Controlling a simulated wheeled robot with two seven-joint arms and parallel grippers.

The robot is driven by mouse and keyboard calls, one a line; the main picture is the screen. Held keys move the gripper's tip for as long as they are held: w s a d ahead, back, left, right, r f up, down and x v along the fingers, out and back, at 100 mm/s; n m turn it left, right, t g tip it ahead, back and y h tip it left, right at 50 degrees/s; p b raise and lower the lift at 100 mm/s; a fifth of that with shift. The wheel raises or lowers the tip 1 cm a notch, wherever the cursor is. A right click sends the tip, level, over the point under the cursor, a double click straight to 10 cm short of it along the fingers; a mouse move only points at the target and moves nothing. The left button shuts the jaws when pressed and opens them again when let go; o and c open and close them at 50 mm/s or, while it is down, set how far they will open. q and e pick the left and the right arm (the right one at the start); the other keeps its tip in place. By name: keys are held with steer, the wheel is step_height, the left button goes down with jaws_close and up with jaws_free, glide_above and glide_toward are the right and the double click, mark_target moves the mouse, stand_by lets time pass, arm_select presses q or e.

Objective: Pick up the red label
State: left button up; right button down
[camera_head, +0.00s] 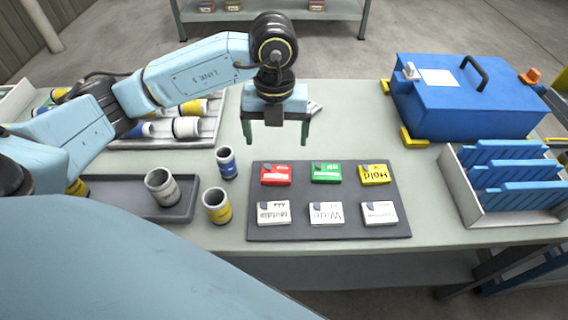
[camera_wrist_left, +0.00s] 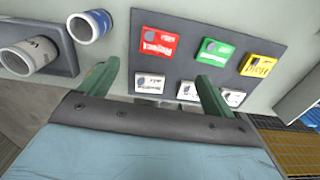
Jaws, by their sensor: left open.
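The red label (camera_head: 276,174) lies flat at the back left of a dark grey mat (camera_head: 328,231) on the table. In the left wrist view the red label (camera_wrist_left: 158,43) shows whole, ahead of the fingertips. My left gripper (camera_head: 275,139) is open and empty, above the table just behind the red label and apart from it. Its two green fingers also show in the left wrist view (camera_wrist_left: 158,72). My right gripper is not in view.
A green label (camera_head: 326,173) and a yellow label (camera_head: 375,174) lie right of the red one, with several white labels in front. Blue (camera_head: 227,162) and yellow (camera_head: 217,206) cylinders stand left of the mat. A blue box (camera_head: 470,105) stands at back right.

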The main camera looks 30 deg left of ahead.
arm_select(q)
glide_above(276, 177)
steer(key=f, duration=0.5)
steer(key=shift+w+a+b, duration=0.1)
steer(key=shift+a+b, duration=0.1)
steer(key=shift+b, duration=0.1)
steer(key=shift+f, duration=1.15)
step_height(276, 177, down, 4)
steer(key=shift+d+f+b, duration=0.15)
steer(key=shift+b, duration=0.3)
steer(key=shift+c, duration=0.7)
steer(key=c, duration=0.9)
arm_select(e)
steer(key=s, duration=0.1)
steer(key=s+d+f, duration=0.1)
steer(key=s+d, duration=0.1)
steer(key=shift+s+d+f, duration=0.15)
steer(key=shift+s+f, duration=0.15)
